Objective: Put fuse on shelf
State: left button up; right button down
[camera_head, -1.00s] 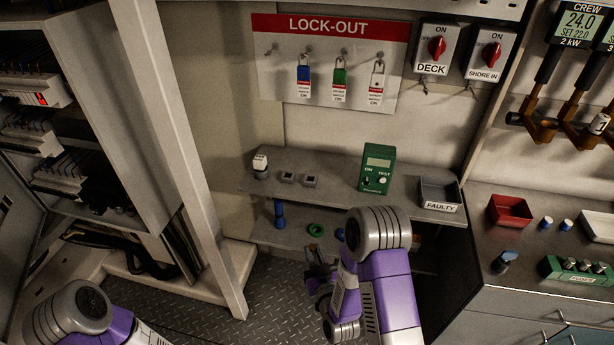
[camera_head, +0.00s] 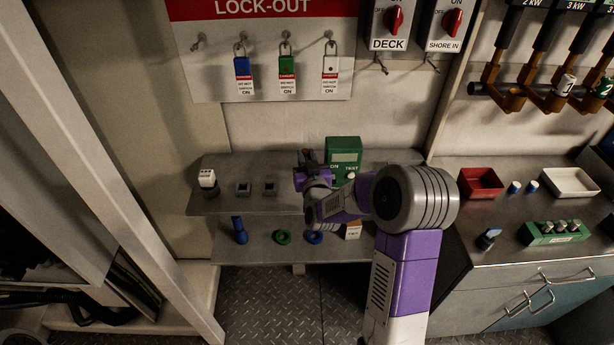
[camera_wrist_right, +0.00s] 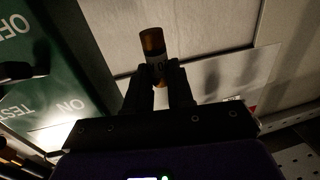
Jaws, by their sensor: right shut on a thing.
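My right gripper (camera_head: 304,160) is above the upper shelf (camera_head: 225,204), just left of and in front of the green tester (camera_head: 345,150). In the right wrist view, the right gripper (camera_wrist_right: 161,78) is shut on the fuse (camera_wrist_right: 153,45), an amber cylinder with a pale label and dark band. The fuse sticks out past the fingertips. The tester's green face (camera_wrist_right: 55,50) is close on the left of that view. I cannot make out the fuse in the head view. My left gripper is out of view.
A white-topped block (camera_head: 207,179) and two small dark sockets (camera_head: 243,189) stand on the upper shelf's left. The lower shelf (camera_head: 260,253) holds a blue item (camera_head: 240,230), a green ring (camera_head: 283,238) and a blue ring (camera_head: 314,237). A counter stands right.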

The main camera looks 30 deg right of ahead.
notch_tip(320, 180, down, 8)
jog(key=shift+r+b, duration=0.25)
jog(key=shift+b, duration=0.75)
jog(key=shift+r, duration=0.1)
jog(key=shift+s, duration=0.1)
jog(key=c, duration=1)
grip_release()
